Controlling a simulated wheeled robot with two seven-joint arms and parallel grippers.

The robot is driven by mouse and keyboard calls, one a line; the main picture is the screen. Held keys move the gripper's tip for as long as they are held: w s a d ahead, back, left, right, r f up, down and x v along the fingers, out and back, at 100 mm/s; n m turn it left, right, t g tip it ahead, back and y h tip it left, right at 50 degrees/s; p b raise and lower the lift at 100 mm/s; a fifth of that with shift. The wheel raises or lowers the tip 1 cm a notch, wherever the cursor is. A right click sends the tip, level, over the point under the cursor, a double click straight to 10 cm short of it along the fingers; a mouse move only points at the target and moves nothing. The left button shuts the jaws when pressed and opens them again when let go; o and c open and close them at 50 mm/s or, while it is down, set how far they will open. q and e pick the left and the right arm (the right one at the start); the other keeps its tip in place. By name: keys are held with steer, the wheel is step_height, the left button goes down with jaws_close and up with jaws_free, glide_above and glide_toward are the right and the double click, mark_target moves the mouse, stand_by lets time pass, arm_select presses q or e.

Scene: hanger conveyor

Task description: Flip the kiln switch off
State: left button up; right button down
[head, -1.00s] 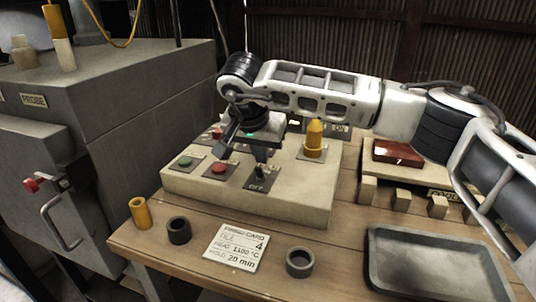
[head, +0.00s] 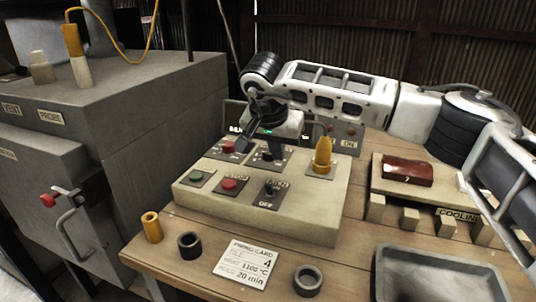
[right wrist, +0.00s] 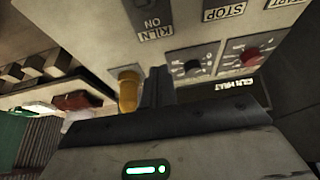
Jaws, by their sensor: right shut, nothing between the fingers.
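The kiln switch (head: 271,187) is a small dark toggle on a dark plate at the front of the beige control panel (head: 225,208). OFF is printed below it; its lever's tilt is too small to tell. In the right wrist view its plate (right wrist: 158,25) shows KILN and ON at the top edge, with the lever out of frame. My right gripper (head: 277,152) is shut and empty, above the panel's back row, behind the switch and apart from it. Its closed fingers also show in the right wrist view (right wrist: 158,85). My left gripper is not in view.
Green (head: 196,176) and red (head: 229,184) buttons sit left of the switch; a yellow cone-shaped knob (head: 323,156) stands behind right. A firing card (head: 246,263), rings and a grey tray (head: 440,274) lie in front. The kiln (head: 130,110) stands left, the cooling rack (head: 400,205) right.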

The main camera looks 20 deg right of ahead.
arm_select(q)
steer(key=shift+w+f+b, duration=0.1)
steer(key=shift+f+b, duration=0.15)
steer(key=shift+b, duration=0.75)
arm_select(e)
steer(key=s+a+r, duration=0.4)
steer(key=s+r, duration=0.1)
steer(key=r, duration=0.2)
steer(key=shift+s+r, duration=0.15)
steer(key=shift+s, duration=0.05)
